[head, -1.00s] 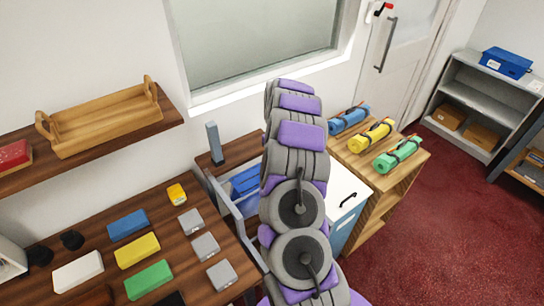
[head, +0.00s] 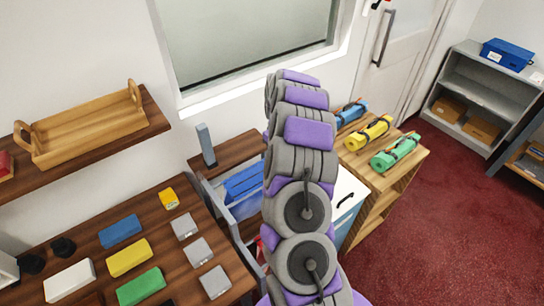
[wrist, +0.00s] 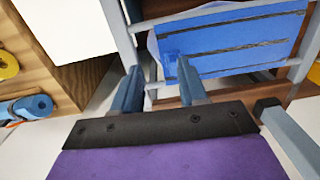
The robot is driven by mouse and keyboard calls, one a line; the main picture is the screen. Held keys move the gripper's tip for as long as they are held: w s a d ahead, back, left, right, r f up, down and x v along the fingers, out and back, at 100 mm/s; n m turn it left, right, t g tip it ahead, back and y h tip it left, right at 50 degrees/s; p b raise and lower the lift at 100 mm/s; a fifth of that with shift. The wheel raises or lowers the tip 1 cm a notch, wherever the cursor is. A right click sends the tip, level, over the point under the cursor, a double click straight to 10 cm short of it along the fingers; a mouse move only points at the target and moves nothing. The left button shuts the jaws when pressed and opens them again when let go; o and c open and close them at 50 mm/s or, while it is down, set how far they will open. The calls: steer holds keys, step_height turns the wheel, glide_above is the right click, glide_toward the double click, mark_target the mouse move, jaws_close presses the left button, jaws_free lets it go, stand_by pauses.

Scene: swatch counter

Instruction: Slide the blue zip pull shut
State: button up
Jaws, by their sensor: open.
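A blue panel (wrist: 270,28) with several dark zip-like strips hangs in a grey frame in the wrist view. It also shows in the head view (head: 243,184), left of my arm and partly hidden by it. A small blue tab, seemingly the blue zip pull (wrist: 171,56), sits at the panel's left end. In the head view my arm hides the gripper.
A grey frame rail (wrist: 225,14) borders the panel. A white-topped cabinet (head: 346,190) and a wooden shelf unit (head: 383,182) with rolled mats stand to the right. A dark wooden table (head: 75,241) with several coloured blocks is at left. Red carpet (head: 455,215) is clear at right.

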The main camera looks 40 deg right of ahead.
steer(key=a+r+p, duration=0.1)
steer(key=a+r, duration=0.1)
steer(key=r, duration=0.5)
steer(key=a+r, duration=0.3)
steer(key=r, duration=0.5)
steer(key=d, duration=0.4)
steer(key=s+a+r+n+b, duration=0.1)
steer(key=s+a+r, duration=0.25)
steer(key=a, duration=0.45)
steer(key=s+a+r, duration=0.3)
steer(key=s+a, duration=0.1)
steer(key=a, duration=0.5)
steer(key=s+a, duration=0.8)
steer(key=s+a+f+b, duration=0.1)
steer(key=s+a, duration=0.1)
steer(key=s, duration=0.8)
steer(key=s+a+f+g+b, duration=0.1)
steer(key=s+a+f, duration=0.1)
steer(key=s, duration=0.9)
steer(key=shift+s+a+f+m, duration=0.3)
steer(key=shift+a+m, duration=0.1)
steer(key=shift+a, duration=0.2)
